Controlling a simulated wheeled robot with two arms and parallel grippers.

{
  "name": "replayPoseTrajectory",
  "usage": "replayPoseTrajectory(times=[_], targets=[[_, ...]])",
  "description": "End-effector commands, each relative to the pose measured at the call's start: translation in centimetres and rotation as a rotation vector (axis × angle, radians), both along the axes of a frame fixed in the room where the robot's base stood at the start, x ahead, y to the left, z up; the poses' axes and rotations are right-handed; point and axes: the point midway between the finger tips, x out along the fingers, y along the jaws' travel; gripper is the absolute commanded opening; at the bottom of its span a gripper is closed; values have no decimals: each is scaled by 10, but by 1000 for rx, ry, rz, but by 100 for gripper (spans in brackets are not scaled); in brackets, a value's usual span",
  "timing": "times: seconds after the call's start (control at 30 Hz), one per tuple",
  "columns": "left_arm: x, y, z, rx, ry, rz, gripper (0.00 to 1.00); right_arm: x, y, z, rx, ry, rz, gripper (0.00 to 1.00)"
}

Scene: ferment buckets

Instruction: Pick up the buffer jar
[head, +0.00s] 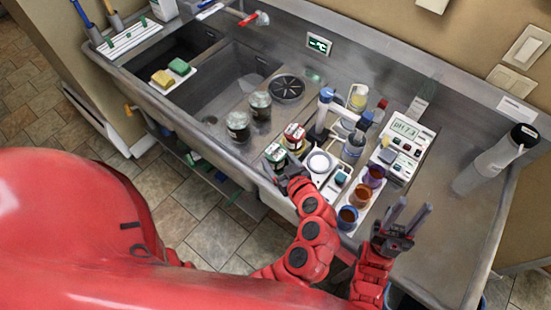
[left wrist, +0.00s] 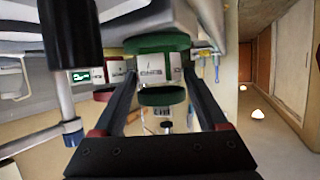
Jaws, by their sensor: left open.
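Two small labelled jars stand on the sink's front side: one with green (head: 275,153), one behind it with red (head: 294,134). Their labels are too small to read, so I cannot tell which is meant as the buffer jar. My left gripper (head: 284,178) is open, just in front of the green one. In the left wrist view, the green-and-white jar (left wrist: 152,70) shows between and beyond the open fingers (left wrist: 158,105); I cannot tell whether they touch it. My right gripper (head: 405,218) is open and empty, fingers pointing up, right of the colored cups.
A white round-topped device (head: 319,163), bottles (head: 353,145), colored cups (head: 361,195) and a pH meter (head: 405,140) crowd the right of the jars.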

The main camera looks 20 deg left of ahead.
Motion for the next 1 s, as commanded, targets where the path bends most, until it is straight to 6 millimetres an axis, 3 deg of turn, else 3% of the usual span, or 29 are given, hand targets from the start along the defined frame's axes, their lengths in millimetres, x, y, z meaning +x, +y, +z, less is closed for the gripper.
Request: replayPoseTrajectory(times=[0.3, 0.63, 1.0], targets=[[28, 28, -14, 0, -1, 3, 75, 0, 0, 3, 0, 0, 0, 40], [33, 31, -19, -2, -2, -1, 75, 0, 0, 3, 0, 0, 0, 40], [33, 31, -18, -1, -1, -1, 8, 0, 0, 3, 0, 0, 0, 40]])
